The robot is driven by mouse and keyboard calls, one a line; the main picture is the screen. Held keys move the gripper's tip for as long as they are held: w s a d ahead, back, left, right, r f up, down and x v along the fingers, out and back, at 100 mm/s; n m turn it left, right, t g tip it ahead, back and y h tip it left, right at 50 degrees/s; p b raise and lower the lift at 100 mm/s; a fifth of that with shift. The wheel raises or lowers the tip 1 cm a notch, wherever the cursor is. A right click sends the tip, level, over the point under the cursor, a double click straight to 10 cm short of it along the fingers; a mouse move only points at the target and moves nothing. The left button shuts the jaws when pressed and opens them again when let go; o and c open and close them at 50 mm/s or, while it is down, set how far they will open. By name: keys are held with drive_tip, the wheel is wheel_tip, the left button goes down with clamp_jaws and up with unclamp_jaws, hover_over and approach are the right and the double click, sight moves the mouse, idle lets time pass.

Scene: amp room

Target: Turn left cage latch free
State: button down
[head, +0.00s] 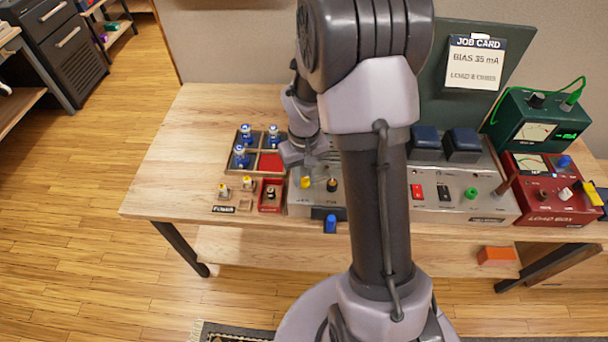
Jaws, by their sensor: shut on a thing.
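The silver amp chassis (405,208) stands on the bench, its middle hidden behind my arm. My gripper (293,155) is at the chassis's left end, beside the sorting tray, pointing down. Its jaws are shut on a small part there, which I take to be the left cage latch. The latch itself is too small and too covered by the gripper to make out, and its angle cannot be told. The cage is mostly hidden behind my arm.
A wooden tray (235,169) with several blue-topped tubes and a red compartment lies close left of the gripper. Small yellow-topped parts and a red box (271,196) sit in front. Right are dark transformers (463,143), a green meter (534,130) and the red load box (545,203).

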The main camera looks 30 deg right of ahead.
sight(304, 178)
drive_tip(key=m, duration=0.5)
drive_tip(key=shift+m+b, duration=0.3)
idle(0.4)
drive_tip(key=c, duration=1.2)
unclamp_jaws()
drive_tip(key=shift+o, duration=0.2)
wheel_tip(304, 178, up, 17)
drive_tip(key=p, duration=0.7)
drive_tip(key=shift+r, duration=0.2)
